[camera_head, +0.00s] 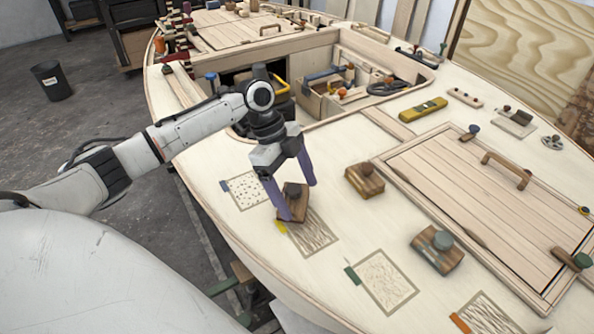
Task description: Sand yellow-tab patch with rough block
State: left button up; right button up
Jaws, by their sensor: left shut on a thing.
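My left gripper (298,199) is shut on a brown wooden sanding block (299,214) with a dark knob. The block is tilted at the upper end of the yellow-tab patch; I cannot tell whether it touches the surface. The yellow tab (281,228) sticks out at the patch's upper left corner. The yellow-tab patch (316,238) is a framed rectangle with dark diagonal scratches, and its upper part is hidden by the block. Two other knobbed blocks stand on the deck: one with a brown knob (364,181) and one with a grey-green knob (437,249). My right gripper is out of view.
A blue-tab speckled patch (247,190) lies up left, a green-tab patch (384,281) lower right, an orange-tab patch (486,315) at the bottom. A plank hatch (470,190) with a handle fills the right. An open hold lies behind. A yellow level (423,109) lies beyond.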

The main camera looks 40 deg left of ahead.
pick_arm(q)
jog(key=shift+s+r, duration=0.1)
jog(key=shift+r, duration=2.9)
